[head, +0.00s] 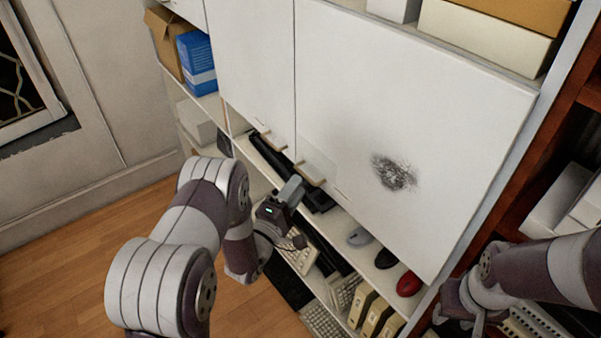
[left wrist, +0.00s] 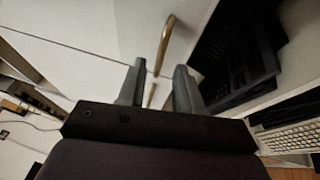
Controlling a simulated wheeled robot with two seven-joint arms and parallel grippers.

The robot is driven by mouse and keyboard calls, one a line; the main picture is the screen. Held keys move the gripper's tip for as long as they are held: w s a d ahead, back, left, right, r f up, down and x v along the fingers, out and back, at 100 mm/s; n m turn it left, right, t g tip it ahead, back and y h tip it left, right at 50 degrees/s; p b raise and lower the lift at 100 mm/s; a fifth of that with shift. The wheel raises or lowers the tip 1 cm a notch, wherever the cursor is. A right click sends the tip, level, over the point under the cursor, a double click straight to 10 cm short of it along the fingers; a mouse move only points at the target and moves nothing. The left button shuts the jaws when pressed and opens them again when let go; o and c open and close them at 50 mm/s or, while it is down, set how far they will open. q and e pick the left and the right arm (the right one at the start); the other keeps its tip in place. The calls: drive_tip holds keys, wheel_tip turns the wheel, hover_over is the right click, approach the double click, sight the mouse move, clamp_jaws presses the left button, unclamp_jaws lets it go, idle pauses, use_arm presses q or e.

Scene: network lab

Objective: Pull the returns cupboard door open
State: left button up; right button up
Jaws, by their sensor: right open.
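Two white cupboard doors sit side by side in the head view. The right door (head: 420,105) has a dark smudge; the left door (head: 250,55) is plain. Both look closed; no label shows which is the returns door. Brass handles sit low by the seam, a left handle (head: 273,141) and a right handle (head: 308,172). My left gripper (head: 294,190) is just below the right handle. In the left wrist view its fingers (left wrist: 158,88) are apart, with a brass handle (left wrist: 165,45) beyond their tips. My right gripper (head: 468,327) is at the lower right, partly cut off.
Shelves below the doors hold a red mouse (head: 409,284), other mice, keyboards (head: 325,322) and small boxes. A blue box (head: 197,63) and a cardboard box stand at upper left. A brown rack (head: 570,115) stands at right. Wooden floor (head: 60,285) is clear at left.

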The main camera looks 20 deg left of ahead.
use_arm(q)
drive_tip(key=x, duration=0.4)
drive_tip(key=shift+f+p, duration=0.1)
drive_tip(key=shift+p, duration=0.25)
drive_tip(key=shift+s+a, duration=0.1)
drive_tip(key=shift+s, duration=0.05)
clamp_jaws()
idle(0.9)
